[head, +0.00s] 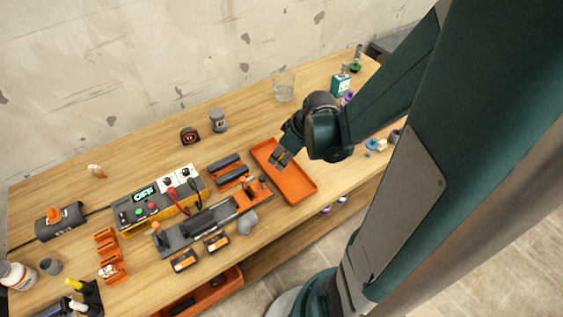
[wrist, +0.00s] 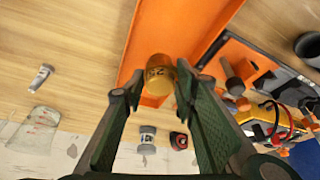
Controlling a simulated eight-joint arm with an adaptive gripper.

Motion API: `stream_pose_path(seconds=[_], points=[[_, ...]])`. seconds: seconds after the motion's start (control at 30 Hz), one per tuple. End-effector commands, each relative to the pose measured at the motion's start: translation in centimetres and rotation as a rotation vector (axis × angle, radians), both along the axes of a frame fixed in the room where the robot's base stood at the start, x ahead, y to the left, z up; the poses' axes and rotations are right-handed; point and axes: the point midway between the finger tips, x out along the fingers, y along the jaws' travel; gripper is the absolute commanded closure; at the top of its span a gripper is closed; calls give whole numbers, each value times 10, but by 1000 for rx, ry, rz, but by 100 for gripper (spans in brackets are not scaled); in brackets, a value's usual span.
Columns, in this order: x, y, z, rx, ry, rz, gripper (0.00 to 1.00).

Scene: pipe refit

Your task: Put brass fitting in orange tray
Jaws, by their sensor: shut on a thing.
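The brass fitting (wrist: 158,76) is a short golden cylinder with dark markings, held between the fingertips in the wrist view. My gripper (wrist: 159,82) is shut on it. In the head view my gripper (head: 281,158) hangs over the left, far part of the orange tray (head: 296,188), and I cannot make out the fitting there. The wrist view shows the orange tray (wrist: 182,28) behind the fitting. The visible tray floor looks empty. I cannot tell the exact height of the fitting above the tray.
An orange-and-grey vise-like fixture (head: 215,218) lies left of the tray, with a meter box (head: 160,199) beyond it. A grey jar (head: 218,120) and tape measure (head: 189,135) sit farther left.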

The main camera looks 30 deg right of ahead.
Motion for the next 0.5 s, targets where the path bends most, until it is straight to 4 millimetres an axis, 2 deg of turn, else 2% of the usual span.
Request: stream_pose_path(seconds=[0.23,0.5], points=[[0,0,-24,0,0,0,85],[0,0,-30,0,0,0,85]])
